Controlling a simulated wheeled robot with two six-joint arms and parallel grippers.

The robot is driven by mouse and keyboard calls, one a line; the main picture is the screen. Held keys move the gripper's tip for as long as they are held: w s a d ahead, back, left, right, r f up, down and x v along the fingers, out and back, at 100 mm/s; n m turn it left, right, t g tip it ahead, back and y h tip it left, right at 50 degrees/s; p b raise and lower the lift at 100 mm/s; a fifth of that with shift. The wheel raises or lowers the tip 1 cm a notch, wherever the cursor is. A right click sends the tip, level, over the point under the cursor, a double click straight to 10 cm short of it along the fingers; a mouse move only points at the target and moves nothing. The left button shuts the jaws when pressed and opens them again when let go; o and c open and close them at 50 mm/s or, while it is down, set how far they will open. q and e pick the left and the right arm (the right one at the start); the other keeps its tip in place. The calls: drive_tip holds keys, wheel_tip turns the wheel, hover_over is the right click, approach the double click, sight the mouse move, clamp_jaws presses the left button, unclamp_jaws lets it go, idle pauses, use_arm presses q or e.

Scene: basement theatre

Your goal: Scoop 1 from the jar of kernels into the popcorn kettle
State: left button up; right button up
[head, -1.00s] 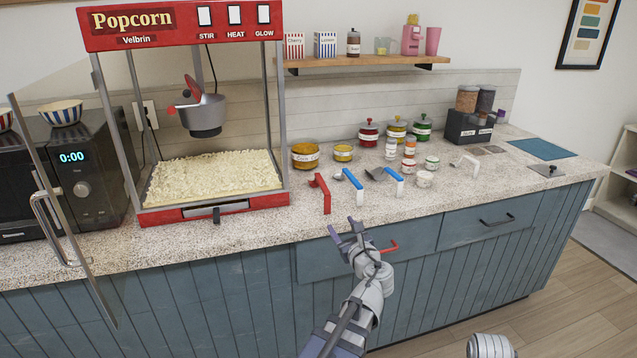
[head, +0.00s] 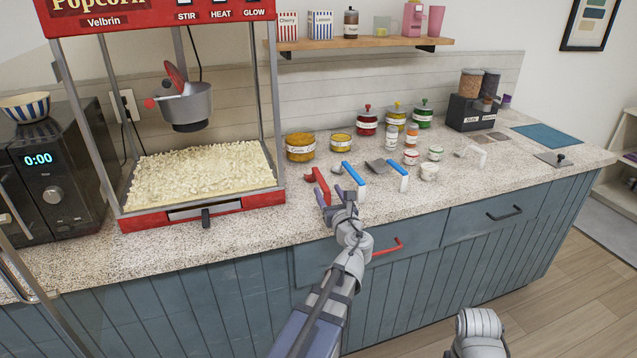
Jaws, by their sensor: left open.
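The popcorn kettle (head: 186,105) hangs inside the red popcorn machine, with its red-edged lid tilted up. A wide orange-yellow labelled jar (head: 300,147), which looks like the kernel jar, stands on the counter right of the machine. A red-handled scoop (head: 319,184), a blue-handled scoop (head: 354,174) and another blue-handled tool (head: 397,174) lie in front of the jars. My left gripper (head: 340,193) is open and empty at the counter's front edge, close to the red and nearer blue handles. It partly covers that area; contact cannot be told.
Popped corn (head: 200,171) fills the machine's floor. A smaller yellow jar (head: 340,143) and several lidded jars and spice pots stand behind the tools. The counter's right part has free room.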

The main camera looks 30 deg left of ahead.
sight(322, 184)
use_arm(q)
drive_tip(key=shift+f+x, duration=0.15)
drive_tip(key=shift+x, duration=1.4)
drive_tip(key=shift+f+x, duration=0.2)
drive_tip(key=shift+x, duration=1.35)
drive_tip(key=shift+s+a, duration=0.1)
drive_tip(key=shift+s, duration=0.05)
drive_tip(key=shift+c, duration=0.2)
clamp_jaws()
